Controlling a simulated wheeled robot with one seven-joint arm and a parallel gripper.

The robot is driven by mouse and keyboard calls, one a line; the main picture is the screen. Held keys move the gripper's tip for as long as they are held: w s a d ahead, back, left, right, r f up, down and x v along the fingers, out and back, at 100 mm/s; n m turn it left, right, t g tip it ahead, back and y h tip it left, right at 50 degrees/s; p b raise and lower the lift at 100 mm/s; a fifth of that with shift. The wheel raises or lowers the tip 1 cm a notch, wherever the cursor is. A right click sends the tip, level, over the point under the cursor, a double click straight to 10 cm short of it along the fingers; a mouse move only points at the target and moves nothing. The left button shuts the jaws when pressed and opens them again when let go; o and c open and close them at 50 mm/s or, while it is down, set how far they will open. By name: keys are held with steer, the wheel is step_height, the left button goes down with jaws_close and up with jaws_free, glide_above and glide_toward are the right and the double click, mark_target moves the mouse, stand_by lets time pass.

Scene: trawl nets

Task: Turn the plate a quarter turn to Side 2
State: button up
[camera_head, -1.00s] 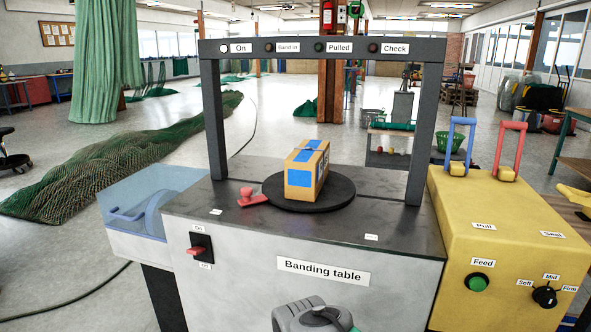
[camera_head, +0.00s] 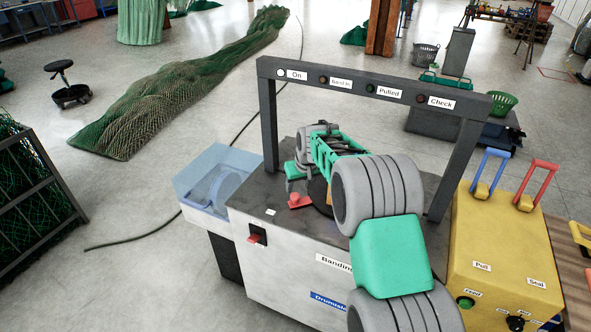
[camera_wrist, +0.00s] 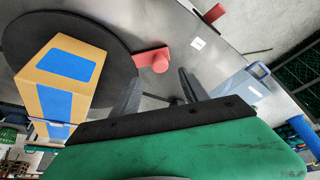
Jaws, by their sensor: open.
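The plate (camera_wrist: 112,38) is a dark round disc on the banding table. A cardboard box with blue patches (camera_wrist: 66,66) stands on it. A red handle with a round knob (camera_wrist: 152,59) sticks out from the plate's edge; in the head view it (camera_head: 299,201) shows at the table's left part. My gripper (camera_wrist: 160,84) is open and empty, its two dark fingers apart with the knob just beyond the gap between them. I cannot tell whether they touch it. In the head view my arm hides most of the plate and box.
A dark frame (camera_head: 370,88) with lamps spans the table; the lamp at On is lit white. A small white label (camera_wrist: 198,43) lies on the table top, too small to read. A yellow unit (camera_head: 500,240) stands right, a blue clear-lidded bin (camera_head: 212,180) left.

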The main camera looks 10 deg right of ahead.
mark_target(295, 195)
steer(key=p+x, duration=0.1)
steer(key=x, duration=0.7)
steer(key=shift+w+r, duration=0.1)
steer(key=shift+w, duration=0.1)
steer(key=shift+c, duration=0.3)
jaws_close()
stand_by(0.7)
